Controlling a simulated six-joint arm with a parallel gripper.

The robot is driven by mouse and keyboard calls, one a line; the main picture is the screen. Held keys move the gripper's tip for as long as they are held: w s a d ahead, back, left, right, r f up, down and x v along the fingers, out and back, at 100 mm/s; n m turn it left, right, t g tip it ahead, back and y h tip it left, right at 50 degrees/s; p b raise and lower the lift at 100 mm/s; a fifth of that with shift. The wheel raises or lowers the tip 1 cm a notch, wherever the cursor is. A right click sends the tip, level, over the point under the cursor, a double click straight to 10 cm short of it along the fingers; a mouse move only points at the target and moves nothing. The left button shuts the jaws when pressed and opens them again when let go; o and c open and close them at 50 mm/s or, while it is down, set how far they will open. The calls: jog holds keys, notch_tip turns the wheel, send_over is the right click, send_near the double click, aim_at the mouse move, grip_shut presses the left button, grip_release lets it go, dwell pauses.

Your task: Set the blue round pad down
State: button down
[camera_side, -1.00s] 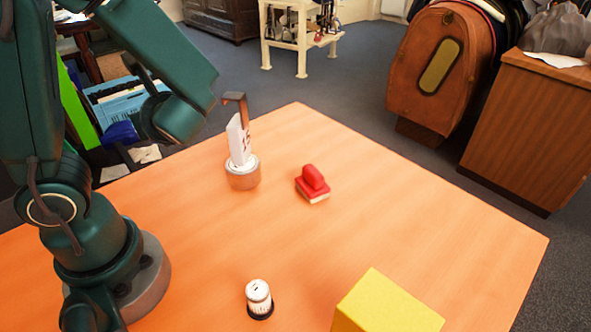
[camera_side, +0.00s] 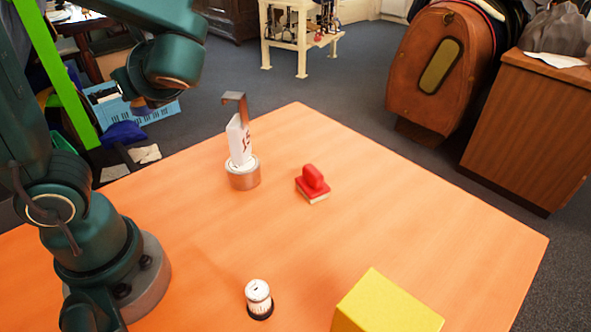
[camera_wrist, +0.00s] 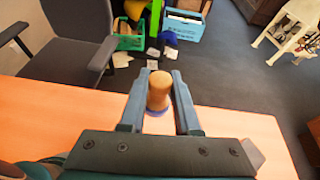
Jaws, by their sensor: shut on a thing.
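In the wrist view, my gripper (camera_wrist: 159,76) is shut on the wooden handle (camera_wrist: 158,91) of the blue round pad (camera_wrist: 157,113). Only a thin edge of blue shows around the lower end of the handle. The rest of the pad is hidden beneath it. In the side view, my gripper (camera_side: 138,97) is raised at the upper left, beyond the table's left edge in the picture. A small brown part, seemingly the handle, shows by the fingers there.
The middle is bare.

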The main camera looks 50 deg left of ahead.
jog(key=s+d+f+n+g+h, duration=0.2)
jog(key=d+f+n+g+h, duration=0.2)
jog(key=d+n+g+h, duration=0.35)
jog(key=s+d+f+n+g+h, duration=0.3)
jog(key=d+f+n+g+h, duration=0.25)
jog(key=d+n, duration=0.45)
jog(key=w+d+r+n+t+h, duration=0.3)
jog(key=d+n+h, duration=0.3)
jog(key=w+d+r+n+t+h, duration=0.3)
jog(key=d+n+h, duration=0.2)
jog(key=d+h, duration=0.1)
jog(key=w+d+r+n+t+h, duration=0.1)
jog(key=w+r+n+t+h, duration=0.1)
jog(key=w+r+n+t, duration=0.6)
jog(key=shift+w+f+n+t, duration=0.25)
jog(key=shift+w+f+t, duration=0.1)
jog(key=shift+f, duration=3.5)
jog(key=shift+w+f+n+t, duration=0.25)
jog(key=shift+w+f+t, duration=0.15)
jog(key=shift+f, duration=3.4)
jog(key=shift+w+f+n+t, duration=0.25)
jog(key=shift+w+f+t, duration=0.1)
jog(key=shift+f, duration=3.5)
jog(key=shift+f, duration=0.1)
